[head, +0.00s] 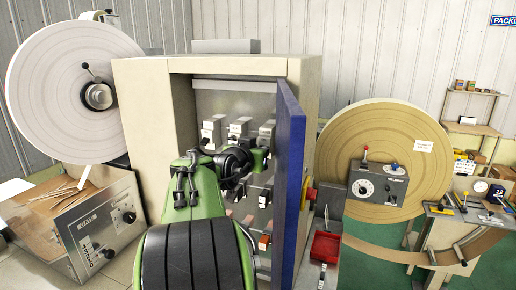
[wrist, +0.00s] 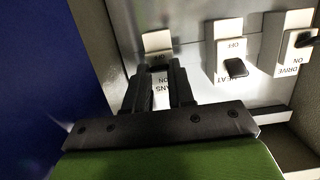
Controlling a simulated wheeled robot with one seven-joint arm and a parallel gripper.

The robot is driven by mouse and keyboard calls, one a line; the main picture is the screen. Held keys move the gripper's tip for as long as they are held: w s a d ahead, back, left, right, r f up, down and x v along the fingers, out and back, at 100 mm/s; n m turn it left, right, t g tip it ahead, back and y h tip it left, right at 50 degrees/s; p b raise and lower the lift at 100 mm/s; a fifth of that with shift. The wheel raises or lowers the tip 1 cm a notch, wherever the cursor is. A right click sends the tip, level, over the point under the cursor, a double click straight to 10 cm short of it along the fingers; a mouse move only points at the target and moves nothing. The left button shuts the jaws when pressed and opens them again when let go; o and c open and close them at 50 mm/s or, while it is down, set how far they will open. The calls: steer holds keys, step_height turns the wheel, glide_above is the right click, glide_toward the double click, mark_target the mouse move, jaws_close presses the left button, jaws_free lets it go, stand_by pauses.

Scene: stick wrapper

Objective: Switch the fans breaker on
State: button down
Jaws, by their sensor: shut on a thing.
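The fans breaker (wrist: 156,41) is a pale block with an upside-down FANS label, in the wrist view beside the blue door. My gripper (wrist: 157,66) reaches over it with both black fingers close together. The fingers are shut on the breaker's lever, which they mostly hide. In the head view my gripper (head: 262,156) is inside the open cabinet, partly hidden by my own arm, near the right end of the upper breakers.
The blue cabinet door (head: 289,185) stands open just right of my gripper. The heat breaker (wrist: 229,50) and the drive breaker (wrist: 291,45) are beside the fans breaker, with black levers. The beige cabinet wall (head: 150,130) bounds the left side.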

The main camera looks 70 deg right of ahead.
steer(key=shift+d+r+y, duration=0.1)
steer(key=shift+r+y, duration=0.35)
steer(key=shift+y, duration=0.5)
steer(key=shift+d+r+y, duration=0.1)
steer(key=shift+r+y, duration=0.3)
steer(key=shift+y, duration=0.55)
steer(key=c, duration=1)
jaws_free()
steer(key=shift+o, duration=0.2)
steer(key=shift+a, duration=0.1)
steer(key=v, duration=1.5)
steer(key=shift+a+r, duration=0.25)
steer(key=shift+r, duration=0.1)
steer(key=shift+s, duration=0.1)
